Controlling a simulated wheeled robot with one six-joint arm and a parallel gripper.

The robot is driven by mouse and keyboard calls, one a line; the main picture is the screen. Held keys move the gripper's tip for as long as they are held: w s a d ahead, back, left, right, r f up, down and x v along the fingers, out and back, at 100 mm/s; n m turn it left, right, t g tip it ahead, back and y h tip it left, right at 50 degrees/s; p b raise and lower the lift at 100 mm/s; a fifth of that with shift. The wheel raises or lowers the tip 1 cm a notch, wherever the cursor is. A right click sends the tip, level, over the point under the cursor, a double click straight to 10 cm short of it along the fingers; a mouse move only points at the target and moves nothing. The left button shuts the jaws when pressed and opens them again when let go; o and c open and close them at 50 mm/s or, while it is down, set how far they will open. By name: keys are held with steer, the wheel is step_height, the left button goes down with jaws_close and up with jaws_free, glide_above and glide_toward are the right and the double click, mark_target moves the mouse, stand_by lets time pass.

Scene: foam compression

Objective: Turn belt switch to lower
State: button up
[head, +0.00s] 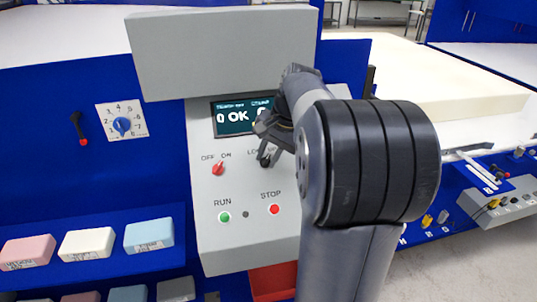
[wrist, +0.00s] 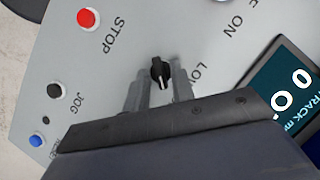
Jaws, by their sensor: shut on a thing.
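The belt switch is a small black rotary knob (wrist: 160,66) with a white pointer line, on the grey control panel (head: 225,245). A label starting with "LO" sits beside it, the rest hidden by my gripper. My gripper (head: 264,157) reaches down to the panel over the switch. In the wrist view, its two grey fingers lie on either side of the knob and are shut on it. The white line points toward the bottom of that view. In the head view my arm and fingers mostly cover the switch.
A red OFF/ON switch (head: 218,169) is left of my gripper. The green RUN button (head: 224,217) and red STOP button (head: 274,209) are below. JOG (wrist: 56,91) and blue (wrist: 36,140) buttons show in the wrist view.

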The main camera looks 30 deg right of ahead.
steer(key=shift+r, duration=0.1)
steer(key=n+p, duration=0.1)
steer(key=n+h+p, duration=0.1)
steer(key=shift+w+a+r+n+g, duration=0.1)
steer(key=shift+a+n+g, duration=0.05)
steer(key=shift+n+g, duration=0.25)
steer(key=n, duration=0.2)
steer(key=n+g+h+p, duration=0.1)
steer(key=n, duration=0.1)
steer(key=shift+w+a+h, duration=0.1)
steer(key=shift+a+h, duration=0.05)
steer(key=shift+h, duration=0.15)
steer(key=n+h, duration=0.2)
steer(key=n, duration=0.2)
steer(key=shift+a+p, duration=0.2)
steer(key=shift+p, duration=0.15)
steer(key=shift+a+n+h, duration=0.1)
steer(key=shift+n+h, duration=0.6)
steer(key=shift+n, duration=0.9)
steer(key=o, duration=0.7)
steer(key=shift+c, duration=0.2)
